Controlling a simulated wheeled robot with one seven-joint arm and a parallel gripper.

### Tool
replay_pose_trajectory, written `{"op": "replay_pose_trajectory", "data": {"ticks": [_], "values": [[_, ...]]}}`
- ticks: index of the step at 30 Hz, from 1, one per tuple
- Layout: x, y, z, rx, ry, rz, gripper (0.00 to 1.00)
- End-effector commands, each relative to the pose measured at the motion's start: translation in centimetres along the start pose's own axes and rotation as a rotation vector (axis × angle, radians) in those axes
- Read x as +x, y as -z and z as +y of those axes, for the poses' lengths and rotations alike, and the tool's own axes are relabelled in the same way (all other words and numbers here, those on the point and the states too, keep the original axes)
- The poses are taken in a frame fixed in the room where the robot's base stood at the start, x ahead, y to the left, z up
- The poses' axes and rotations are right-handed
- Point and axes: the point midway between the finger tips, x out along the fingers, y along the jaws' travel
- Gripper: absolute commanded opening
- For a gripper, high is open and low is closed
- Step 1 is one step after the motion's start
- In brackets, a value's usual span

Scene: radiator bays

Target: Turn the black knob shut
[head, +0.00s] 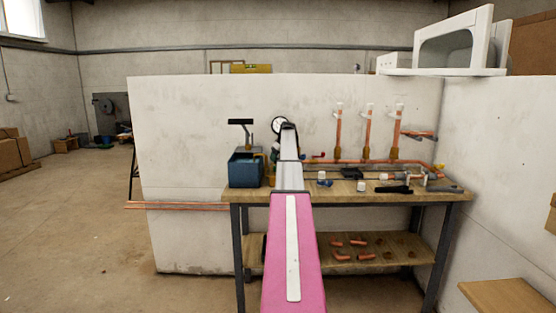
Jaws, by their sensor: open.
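I cannot pick out a black knob for certain; my arm hides part of the pipework behind it. Copper pipework (400,163) runs along the back of the workbench (342,196), with several upright pipes rising at the wall. A small red handle (318,156) shows on the pipe just right of my arm. A round white gauge (279,125) shows behind the arm's end. My gripper (288,126) is at the far end of my outstretched arm, in front of the gauge in the picture. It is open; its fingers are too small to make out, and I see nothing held.
A blue toolbox (245,170) stands on the bench left of my arm. Small white and blue fittings (323,179) and a black tool (393,189) lie to the right. The lower shelf (395,247) holds copper elbows. Open floor (90,240) lies left.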

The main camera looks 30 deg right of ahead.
Motion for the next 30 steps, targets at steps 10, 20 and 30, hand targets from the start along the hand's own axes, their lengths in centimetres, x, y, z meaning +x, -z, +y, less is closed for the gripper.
{"op": "replay_pose_trajectory", "data": {"ticks": [10, 20, 30], "values": [[0.76, 0.00, -0.02, 0.000, 0.000, 0.000, 0.65], [0.73, 0.00, -0.03, 0.001, 0.000, 0.000, 0.16], [0.73, 0.01, -0.28, 0.176, -0.073, 0.006, 0.16]]}}
